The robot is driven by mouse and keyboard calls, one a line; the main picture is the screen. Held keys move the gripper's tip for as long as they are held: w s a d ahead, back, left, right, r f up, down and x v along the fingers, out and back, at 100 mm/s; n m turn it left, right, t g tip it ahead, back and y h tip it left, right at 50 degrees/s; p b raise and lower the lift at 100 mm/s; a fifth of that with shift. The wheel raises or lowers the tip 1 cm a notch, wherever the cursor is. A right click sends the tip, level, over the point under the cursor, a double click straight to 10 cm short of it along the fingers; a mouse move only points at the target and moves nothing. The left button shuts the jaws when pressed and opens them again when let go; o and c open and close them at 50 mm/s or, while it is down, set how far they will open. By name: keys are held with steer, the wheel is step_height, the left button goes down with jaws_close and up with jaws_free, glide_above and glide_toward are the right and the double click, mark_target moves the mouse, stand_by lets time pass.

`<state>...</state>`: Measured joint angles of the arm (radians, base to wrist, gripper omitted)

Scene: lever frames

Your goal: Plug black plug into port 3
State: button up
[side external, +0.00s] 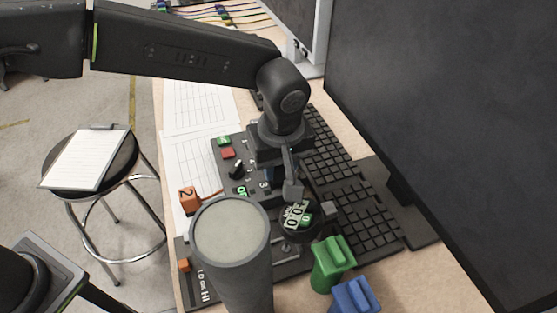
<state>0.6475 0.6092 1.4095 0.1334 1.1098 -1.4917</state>
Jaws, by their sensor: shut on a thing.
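My gripper (309,198) points down over the right part of a dark control panel (228,176). Its fingers are shut on a dark thing, taken to be the black plug, which is mostly hidden by the fingers and hard to make out. A white 3 (264,185) shows on the panel left of the fingers; the opening of port 3 cannot be made out. An orange plug marked 2 (187,195) with an orange lead is at the panel's left edge. A green plug (330,265) and a blue plug (355,295) stand at the front right, apart from the gripper.
A grey cylinder (233,250) stands in front and hides part of the panel. A round black piece with white and green markings (297,215) sits just below the fingers. A keyboard (350,185) and a large dark monitor (440,120) limit room on the right. Papers (190,115) lie left.

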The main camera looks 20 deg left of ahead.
steer(key=shift+f, duration=0.5)
stand_by(1.0)
steer(key=o, duration=1.4)
steer(key=shift+r, duration=0.1)
steer(key=shift+r, duration=3.45)
